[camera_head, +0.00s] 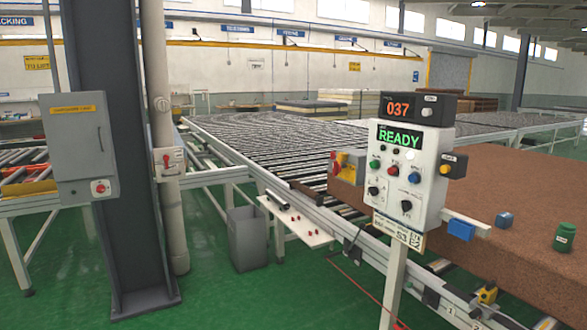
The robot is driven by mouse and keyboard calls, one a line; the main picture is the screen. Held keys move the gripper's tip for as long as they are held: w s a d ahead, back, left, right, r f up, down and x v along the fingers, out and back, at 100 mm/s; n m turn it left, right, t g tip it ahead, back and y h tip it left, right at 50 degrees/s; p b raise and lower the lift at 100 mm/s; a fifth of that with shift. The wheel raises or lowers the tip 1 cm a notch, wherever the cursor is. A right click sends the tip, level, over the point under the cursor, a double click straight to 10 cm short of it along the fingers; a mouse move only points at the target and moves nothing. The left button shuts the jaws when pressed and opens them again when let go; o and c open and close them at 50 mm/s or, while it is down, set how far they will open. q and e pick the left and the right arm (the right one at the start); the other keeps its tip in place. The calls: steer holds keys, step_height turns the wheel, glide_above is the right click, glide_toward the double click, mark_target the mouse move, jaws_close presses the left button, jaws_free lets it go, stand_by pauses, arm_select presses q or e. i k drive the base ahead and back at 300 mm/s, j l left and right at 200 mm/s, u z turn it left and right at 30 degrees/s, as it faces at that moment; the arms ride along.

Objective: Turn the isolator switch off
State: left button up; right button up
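A grey cabinet (80,140) with a yellow label hangs at the left, beside a dark steel column. A red rotary switch (100,187) on a white plate sits at its lower right. A small grey switch box (168,163) with a red lever is fixed to the pale pipe right of the column. I cannot tell which of these is the isolator switch, and their positions are too small to read. Neither of my grippers shows in the head view.
A white control panel (410,165) on a post stands at centre right, its displays reading "037" and "READY". A roller conveyor (270,140) runs behind it. A brown mattress block (510,210) lies at right. A grey bin (247,238) stands on the green floor, which is open at lower centre.

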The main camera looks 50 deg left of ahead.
mark_target(336, 168)
steer(key=u, duration=1.45)
steer(key=i+j, duration=1.35)
steer(key=i+l+z, duration=0.05)
